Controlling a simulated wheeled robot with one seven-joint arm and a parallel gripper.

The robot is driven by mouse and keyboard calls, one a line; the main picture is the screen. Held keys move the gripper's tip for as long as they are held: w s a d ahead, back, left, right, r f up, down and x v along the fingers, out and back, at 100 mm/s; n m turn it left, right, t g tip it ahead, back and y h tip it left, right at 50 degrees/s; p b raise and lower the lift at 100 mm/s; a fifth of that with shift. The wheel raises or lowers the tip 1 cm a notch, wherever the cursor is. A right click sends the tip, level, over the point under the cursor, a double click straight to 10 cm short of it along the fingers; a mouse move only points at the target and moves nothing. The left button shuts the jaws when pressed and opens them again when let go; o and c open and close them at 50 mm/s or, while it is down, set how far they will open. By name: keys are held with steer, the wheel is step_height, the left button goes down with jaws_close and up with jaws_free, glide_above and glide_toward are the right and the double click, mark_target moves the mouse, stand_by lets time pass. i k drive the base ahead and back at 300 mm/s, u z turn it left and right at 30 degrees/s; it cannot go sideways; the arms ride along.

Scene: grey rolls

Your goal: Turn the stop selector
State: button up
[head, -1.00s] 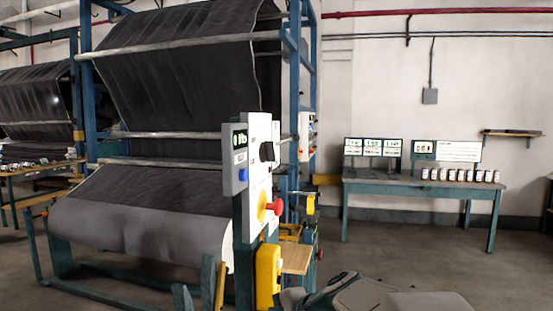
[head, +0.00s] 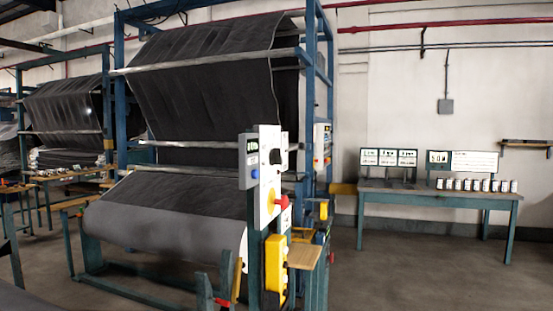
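A white control panel (head: 267,215) stands upright on a post at the right front corner of the fabric machine. It carries a black knob (head: 279,157) on its upper part and a red knob (head: 281,202) beside a yellow patch lower down. A grey box with a small display (head: 251,146) and a blue button (head: 255,173) sits on its left side. I cannot tell from the markings which knob is the stop selector, or how it is set. My gripper is not in view.
A yellow box (head: 275,262) and a small wooden shelf (head: 304,256) sit below the panel. A large grey roll (head: 165,228) lies left of it. A table (head: 435,193) with signs and several small jars stands at the back right. The floor at right front is clear.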

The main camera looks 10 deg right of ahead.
mark_target(275, 154)
steer(key=z, duration=1.05)
steer(key=i, duration=0.7)
steer(key=u, duration=1.15)
